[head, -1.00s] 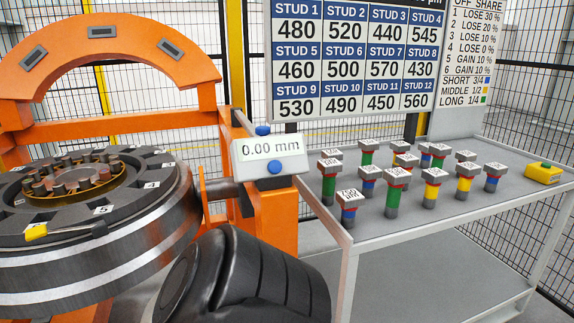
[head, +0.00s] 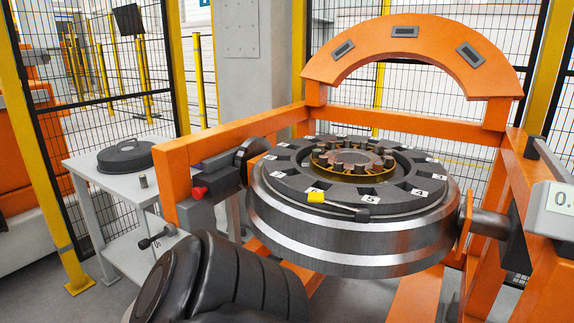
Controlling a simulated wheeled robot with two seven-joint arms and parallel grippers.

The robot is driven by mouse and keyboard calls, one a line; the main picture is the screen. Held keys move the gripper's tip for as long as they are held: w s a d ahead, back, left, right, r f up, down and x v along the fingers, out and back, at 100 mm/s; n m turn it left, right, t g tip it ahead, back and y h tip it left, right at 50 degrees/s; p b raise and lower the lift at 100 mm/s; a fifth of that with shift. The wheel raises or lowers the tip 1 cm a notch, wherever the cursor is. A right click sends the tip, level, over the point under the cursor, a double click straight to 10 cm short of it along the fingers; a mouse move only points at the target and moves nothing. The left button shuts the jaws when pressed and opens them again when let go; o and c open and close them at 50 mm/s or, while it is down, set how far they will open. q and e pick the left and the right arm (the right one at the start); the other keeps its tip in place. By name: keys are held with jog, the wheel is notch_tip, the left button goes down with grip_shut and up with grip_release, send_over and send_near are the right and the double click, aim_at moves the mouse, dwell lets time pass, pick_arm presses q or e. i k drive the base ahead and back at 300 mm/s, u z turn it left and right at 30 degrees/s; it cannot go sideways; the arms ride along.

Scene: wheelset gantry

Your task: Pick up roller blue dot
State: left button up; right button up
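No blue dot is readable on any roller in the head view. A small grey-brown cylinder (head: 143,181), possibly a roller, stands upright at the right edge of the white side table (head: 92,172) on the left. Several short brown cylinders (head: 350,158) stand in a ring at the centre of the big wheel (head: 350,235); I cannot tell if any has a dot. Neither gripper is in view. A dark, rounded link of my own arm fills the bottom left of the middle.
A dark round lidded part (head: 125,156) lies on the side table. A yellow-and-black tool (head: 330,202) lies on the wheel's top. The orange gantry frame (head: 400,122) surrounds the wheel. A red knob (head: 199,192) and clamp are at its left. Mesh fencing stands behind.

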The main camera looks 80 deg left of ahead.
aim_at(378, 166)
jog(key=u, duration=2.6)
